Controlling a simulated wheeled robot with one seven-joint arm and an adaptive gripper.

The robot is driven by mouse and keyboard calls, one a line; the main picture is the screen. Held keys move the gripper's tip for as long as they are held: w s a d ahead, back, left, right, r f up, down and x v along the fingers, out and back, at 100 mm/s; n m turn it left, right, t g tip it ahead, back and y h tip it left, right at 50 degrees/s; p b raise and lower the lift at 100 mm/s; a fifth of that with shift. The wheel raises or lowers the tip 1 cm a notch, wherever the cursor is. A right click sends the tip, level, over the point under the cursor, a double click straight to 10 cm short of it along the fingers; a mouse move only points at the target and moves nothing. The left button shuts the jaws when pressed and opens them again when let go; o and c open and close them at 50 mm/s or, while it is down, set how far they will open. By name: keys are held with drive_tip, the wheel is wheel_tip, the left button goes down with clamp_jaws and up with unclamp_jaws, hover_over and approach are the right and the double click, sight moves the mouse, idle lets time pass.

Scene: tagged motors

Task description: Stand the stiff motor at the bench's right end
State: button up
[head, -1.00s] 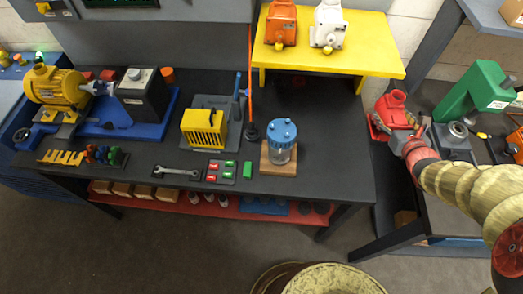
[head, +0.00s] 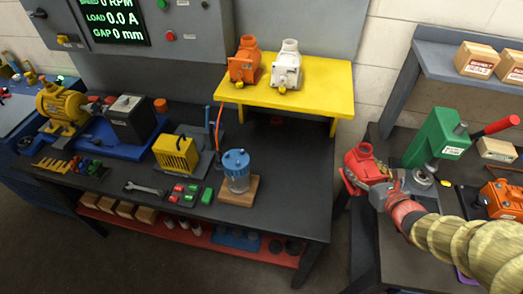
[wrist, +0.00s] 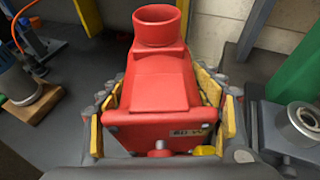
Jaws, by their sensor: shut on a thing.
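My gripper (head: 385,188) is shut on a red motor (head: 362,166) and holds it at the left edge of the right-hand table. In the wrist view the red motor (wrist: 152,85) sits upright between the yellow-padded fingers (wrist: 160,120), its round collar on top. Its tag is partly covered and I cannot read it. An orange motor (head: 245,62) and a white motor (head: 287,66) stand on the yellow stand. The dark bench (head: 285,190) has a bare right end, below and in front of this stand. Which motor is stiff cannot be told from these frames.
The yellow stand (head: 318,88) rises over the bench's back right. A blue-lidded jar (head: 236,172) stands left of the bare bench area. A green press (head: 437,137) and an orange machine (head: 503,198) are on the right-hand table. A gap separates the table from the bench.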

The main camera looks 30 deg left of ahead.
drive_tip(key=s+a+f+n+g+y, duration=0.1)
drive_tip(key=s+a+n+g+y, duration=0.25)
drive_tip(key=s+a, duration=0.8)
drive_tip(key=s+a+n+g+y, duration=0.2)
drive_tip(key=s+a+n+g, duration=0.45)
drive_tip(key=a, duration=0.75)
drive_tip(key=shift+m+t, duration=0.6)
drive_tip(key=shift+t, duration=0.1)
drive_tip(key=shift+w+d+f+b, duration=0.55)
drive_tip(key=shift+w+d+f, duration=0.75)
drive_tip(key=shift+w+f, duration=0.35)
drive_tip(key=shift+w+d+f+b, duration=0.55)
drive_tip(key=shift+w+d+f, duration=0.75)
drive_tip(key=shift+w+f, duration=0.35)
drive_tip(key=shift+w+d+f+b, duration=0.55)
drive_tip(key=shift+w+d+f, duration=0.75)
drive_tip(key=shift+w+f, duration=0.35)
drive_tip(key=shift+f+b, duration=0.55)
drive_tip(key=shift+f, duration=1.15)
drive_tip(key=shift+f, duration=0.1)
drive_tip(key=o, duration=2.1)
drive_tip(key=shift+s+d+f, duration=0.1)
drive_tip(key=shift+s+f, duration=0.05)
